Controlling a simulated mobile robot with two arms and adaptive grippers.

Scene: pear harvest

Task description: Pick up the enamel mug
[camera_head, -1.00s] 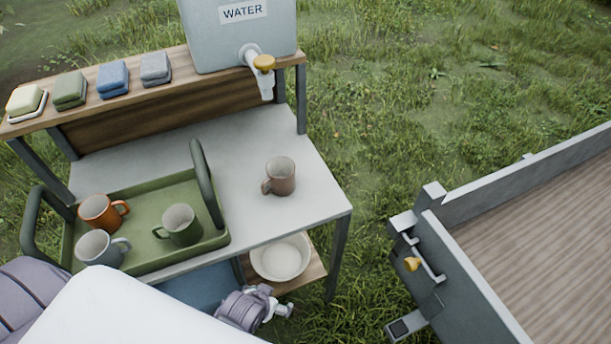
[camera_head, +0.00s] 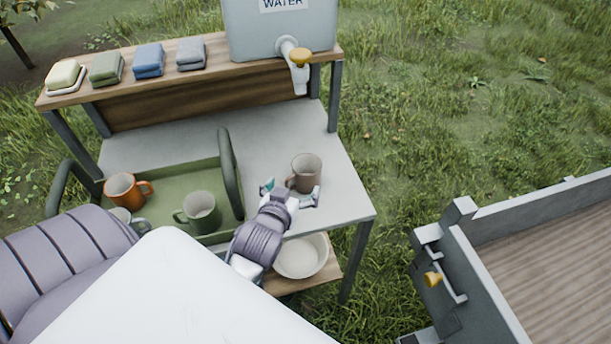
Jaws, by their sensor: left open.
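A brown-grey mug (camera_head: 307,171) stands upright on the grey tabletop, right of the tray, its handle toward the lower left. My left gripper (camera_head: 291,191) is open just in front of it. One fingertip is left of the handle and the other is by the mug's lower right side; I cannot tell whether they touch it. In the green tray (camera_head: 238,205) stand an orange mug (camera_head: 121,189), a green mug (camera_head: 203,212) and a grey-blue mug (camera_head: 122,214), the last mostly hidden by my arm. My right gripper is not in view.
A water tank (camera_head: 277,27) with a yellow-topped tap (camera_head: 300,62) stands on the wooden shelf (camera_head: 213,51), beside several soaps or folded cloths. The tray's tall handle (camera_head: 231,172) rises left of my gripper. A white bowl (camera_head: 301,257) sits below. A grey-sided cart (camera_head: 490,280) stands at right.

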